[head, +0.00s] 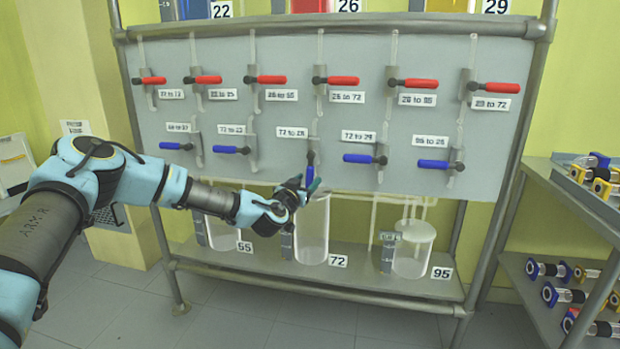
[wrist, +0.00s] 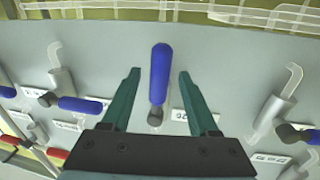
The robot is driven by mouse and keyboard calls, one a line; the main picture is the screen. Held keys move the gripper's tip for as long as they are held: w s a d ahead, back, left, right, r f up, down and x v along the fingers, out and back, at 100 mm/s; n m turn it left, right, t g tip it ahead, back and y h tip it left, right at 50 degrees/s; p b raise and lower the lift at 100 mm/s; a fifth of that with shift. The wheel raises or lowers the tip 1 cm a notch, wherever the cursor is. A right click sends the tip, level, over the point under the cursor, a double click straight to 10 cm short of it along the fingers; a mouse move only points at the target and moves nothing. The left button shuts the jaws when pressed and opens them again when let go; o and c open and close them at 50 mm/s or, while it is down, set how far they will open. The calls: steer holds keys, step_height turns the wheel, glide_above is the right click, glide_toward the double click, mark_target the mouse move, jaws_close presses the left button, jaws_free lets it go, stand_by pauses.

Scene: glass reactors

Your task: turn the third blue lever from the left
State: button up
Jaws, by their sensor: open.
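The third blue lever from the left (head: 310,174) is on the lower row of the grey panel, by the label "72 to 25". Its handle points down from its pivot, while the other blue levers lie sideways. In the wrist view the blue handle (wrist: 160,72) stands between the two green fingers of my gripper (wrist: 160,85). The fingers are open, with a visible gap on each side of the handle. In the head view my gripper (head: 312,186) is at the lower end of this lever and partly covers it.
Blue levers flank it on the left (head: 231,150) and right (head: 358,158). A row of red levers (head: 265,79) is above. Glass vessels (head: 312,230) stand on the shelf below the panel. A side rack (head: 590,210) with parts is at the right.

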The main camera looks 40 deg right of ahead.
steer(key=shift+x, duration=1.15)
steer(key=shift+c, duration=0.4)
jaws_close()
